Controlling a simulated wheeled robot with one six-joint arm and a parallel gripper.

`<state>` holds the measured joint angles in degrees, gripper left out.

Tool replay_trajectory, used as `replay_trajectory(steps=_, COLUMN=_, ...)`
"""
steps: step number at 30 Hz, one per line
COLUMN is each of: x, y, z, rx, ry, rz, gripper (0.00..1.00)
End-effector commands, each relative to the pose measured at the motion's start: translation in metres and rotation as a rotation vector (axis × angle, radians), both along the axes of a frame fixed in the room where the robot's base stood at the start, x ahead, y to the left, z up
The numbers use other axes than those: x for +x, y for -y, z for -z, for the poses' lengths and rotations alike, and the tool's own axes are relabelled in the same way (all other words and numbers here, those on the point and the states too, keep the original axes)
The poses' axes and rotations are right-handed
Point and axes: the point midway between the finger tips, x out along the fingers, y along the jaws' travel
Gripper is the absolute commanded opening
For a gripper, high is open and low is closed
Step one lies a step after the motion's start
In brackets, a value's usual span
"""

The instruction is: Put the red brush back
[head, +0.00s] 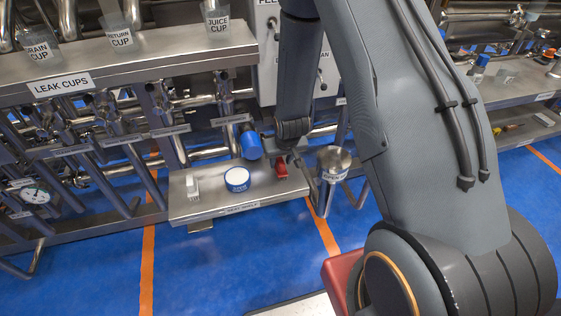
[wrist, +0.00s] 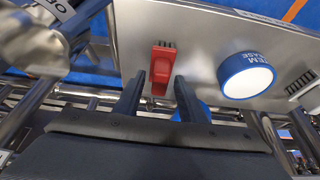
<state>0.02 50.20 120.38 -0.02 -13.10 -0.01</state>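The red brush (head: 281,168) sits at the right end of the low steel shelf (head: 215,205), with dark bristles at one end. In the wrist view the brush (wrist: 161,66) shows ahead, its near end between my fingers in the picture, with gaps at both sides. My gripper (wrist: 159,78) is open and empty. I cannot tell how far the brush is from the fingertips. In the head view the gripper is small and partly hidden beside the brush.
A blue-and-white grease tub (head: 237,179) and a white brush-like item (head: 192,186) stand left of the brush. A blue cylinder (head: 250,143) is close behind. A steel cup (head: 333,163) is at the right.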

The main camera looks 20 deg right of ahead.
Motion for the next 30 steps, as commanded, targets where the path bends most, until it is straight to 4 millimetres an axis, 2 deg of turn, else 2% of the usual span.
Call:
replay_trajectory(steps=18, x=-0.036, y=0.000, z=-0.088, rx=0.000, ry=0.002, rz=0.000, gripper=0.37)
replay_trajectory(steps=27, x=-0.045, y=0.000, z=-0.108, rx=0.000, ry=-0.003, rz=0.000, gripper=0.37)
replay_trajectory(steps=30, x=-0.055, y=0.001, z=-0.120, rx=0.000, ry=-0.023, rz=0.003, gripper=0.37)
